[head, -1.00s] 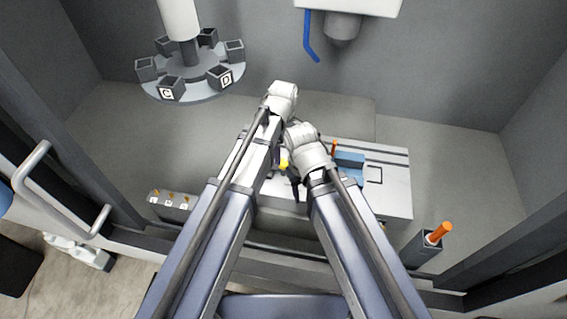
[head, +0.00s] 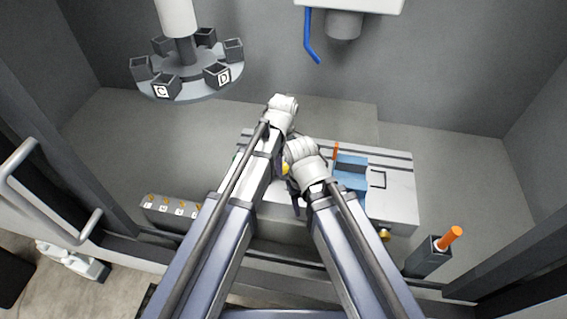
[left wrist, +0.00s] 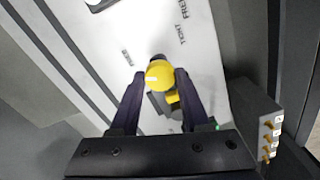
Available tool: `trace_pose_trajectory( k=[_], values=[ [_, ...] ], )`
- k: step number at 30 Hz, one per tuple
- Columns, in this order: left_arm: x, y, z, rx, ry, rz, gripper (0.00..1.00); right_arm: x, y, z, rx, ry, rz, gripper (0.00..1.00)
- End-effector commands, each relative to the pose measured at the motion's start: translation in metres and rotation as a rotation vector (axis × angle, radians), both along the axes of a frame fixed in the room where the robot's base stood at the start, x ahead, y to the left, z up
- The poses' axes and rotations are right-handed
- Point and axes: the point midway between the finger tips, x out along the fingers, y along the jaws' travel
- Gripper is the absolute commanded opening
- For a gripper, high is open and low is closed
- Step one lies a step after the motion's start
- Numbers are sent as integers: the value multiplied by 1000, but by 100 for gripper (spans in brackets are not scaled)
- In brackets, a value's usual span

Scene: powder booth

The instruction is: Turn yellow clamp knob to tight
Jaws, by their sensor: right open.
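The yellow clamp knob (left wrist: 159,74) has a small white mark and sits on a dark mount on the white fixture plate (left wrist: 196,62). TIGHT and FREE are printed on the plate above the knob in the left wrist view. My left gripper (left wrist: 160,80) has one dark finger on each side of the knob, very close to it; whether both touch is unclear. In the head view only a sliver of the knob (head: 285,169) shows between my arms, and my left fingers are mostly hidden. My right gripper (head: 295,190) is open beside the knob, partly hidden by its own wrist.
A blue block (head: 350,172) and an orange pin (head: 336,150) are on the fixture. A grey holder with an orange handle (head: 450,239) stands at right. A block with brass hooks (head: 165,208) is at left. A carousel of cups (head: 190,82) stands at the back left.

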Motion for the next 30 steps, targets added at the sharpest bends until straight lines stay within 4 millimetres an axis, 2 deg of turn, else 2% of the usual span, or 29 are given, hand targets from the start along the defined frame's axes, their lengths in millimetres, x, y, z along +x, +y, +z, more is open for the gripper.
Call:
trace_pose_trajectory(
  k=[1, 12, 22, 30],
  values=[
    [0, 0, 0, 0, 0, 0, 39, 0, 0, 0, 0, 0, 0, 50],
    [0, 0, 0, 0, 0, 0, 0, 0, 0, 0, 0, 0, 0, 50],
    [0, 0, 0, 0, 0, -33, 0, 0, 0, 0, 0, 0, 0, 50],
    [0, 0, 0, 0, 0, -203, 0, 0, 0, 0, 0, 0, 0, 50]
  ],
)
